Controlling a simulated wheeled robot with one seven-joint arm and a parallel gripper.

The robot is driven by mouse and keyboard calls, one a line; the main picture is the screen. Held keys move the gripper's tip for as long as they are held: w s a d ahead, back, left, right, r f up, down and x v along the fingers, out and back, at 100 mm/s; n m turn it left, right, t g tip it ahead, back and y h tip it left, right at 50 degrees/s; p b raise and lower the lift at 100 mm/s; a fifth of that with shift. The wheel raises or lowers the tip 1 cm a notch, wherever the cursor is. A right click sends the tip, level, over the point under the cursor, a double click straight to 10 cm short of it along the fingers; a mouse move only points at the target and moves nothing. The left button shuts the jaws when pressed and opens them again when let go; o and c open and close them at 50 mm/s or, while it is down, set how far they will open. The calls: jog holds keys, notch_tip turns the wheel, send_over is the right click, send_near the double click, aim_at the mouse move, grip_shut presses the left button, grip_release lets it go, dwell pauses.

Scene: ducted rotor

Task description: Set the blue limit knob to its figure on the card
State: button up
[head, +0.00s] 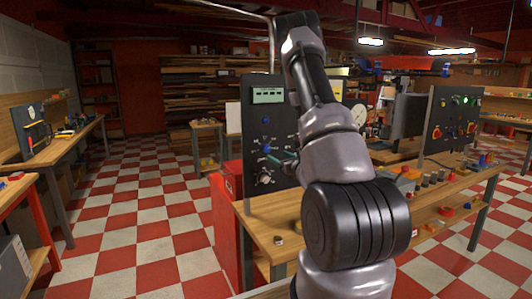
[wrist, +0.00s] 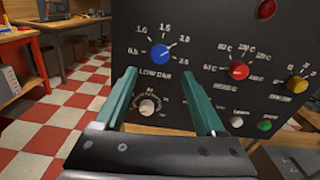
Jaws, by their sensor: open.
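The blue knob (wrist: 159,54) is on the dark panel (wrist: 215,35) in the wrist view, above a label that seems to read LOW BAR. Its scale figures run from about 0.5 to 2.5; its pointer is too small to read surely. The knob also shows in the head view (head: 266,148). My gripper (wrist: 163,90) is open, its green fingers in front of the panel. The blue knob appears above and between the fingertips, apart from them. I cannot identify the card with certainty.
A pale dial knob (wrist: 147,107) shows between my fingers. A red knob (wrist: 238,71) and a yellow knob (wrist: 297,85) are to the right. The panel has a display (head: 268,95) at its top. The wooden bench (head: 270,215) is below; checkered floor lies open at left.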

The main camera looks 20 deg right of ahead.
aim_at(267, 150)
jog(key=w, duration=0.8)
jog(key=shift+w+a, duration=0.1)
grip_shut()
jog(key=shift+m, duration=0.3)
jog(key=m, duration=0.4)
jog(key=shift+m, duration=0.3)
jog(key=m, duration=0.4)
jog(key=shift+m, duration=0.3)
